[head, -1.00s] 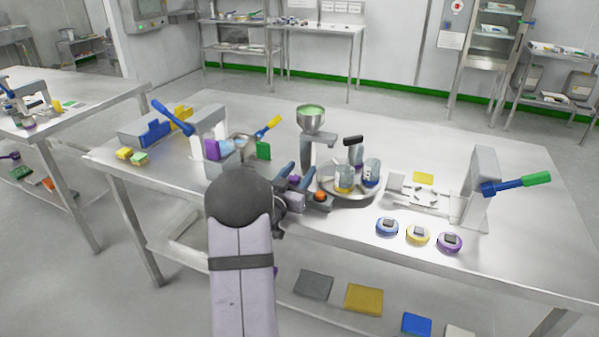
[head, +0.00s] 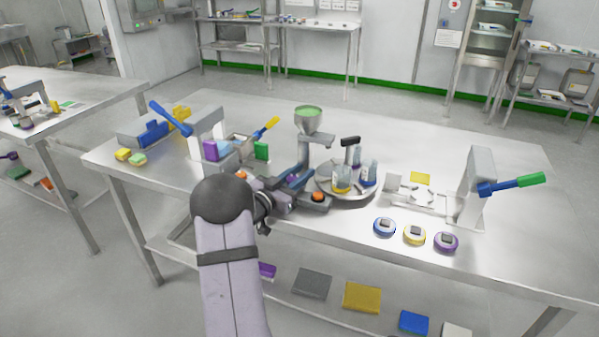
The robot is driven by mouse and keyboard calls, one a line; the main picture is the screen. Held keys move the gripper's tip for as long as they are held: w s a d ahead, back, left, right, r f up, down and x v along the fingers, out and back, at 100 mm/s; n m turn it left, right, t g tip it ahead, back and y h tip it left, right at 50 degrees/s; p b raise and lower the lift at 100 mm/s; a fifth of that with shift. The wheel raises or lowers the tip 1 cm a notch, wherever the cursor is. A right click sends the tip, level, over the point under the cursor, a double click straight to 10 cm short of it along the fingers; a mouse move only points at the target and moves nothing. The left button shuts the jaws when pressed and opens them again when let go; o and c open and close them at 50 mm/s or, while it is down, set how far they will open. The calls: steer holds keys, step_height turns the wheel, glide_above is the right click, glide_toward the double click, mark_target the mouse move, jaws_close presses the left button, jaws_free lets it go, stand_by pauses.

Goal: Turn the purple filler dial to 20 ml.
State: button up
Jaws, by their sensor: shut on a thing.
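The filler stands mid-table with a funnel (head: 309,120) of green material on a grey column. Its purple dial (head: 291,180) is low on the filler's front left and mostly hidden by my gripper. My gripper (head: 293,188) is at the dial, its fingers shut on it. The dial's scale and pointer cannot be read. A round steel turntable (head: 347,197) with several small bottles is to the right of the filler.
An orange button (head: 318,197) sits just right of my gripper. Blue, yellow and purple round pieces (head: 414,234) lie at the front right. A press with a blue-green lever (head: 513,185) stands farther right. Another lever press (head: 207,125) stands left.

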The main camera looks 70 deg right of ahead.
mark_target(289, 182)
steer(key=o, duration=1)
steer(key=shift+o, duration=0.2)
steer(key=shift+a, duration=0.1)
steer(key=shift+v, duration=3.6)
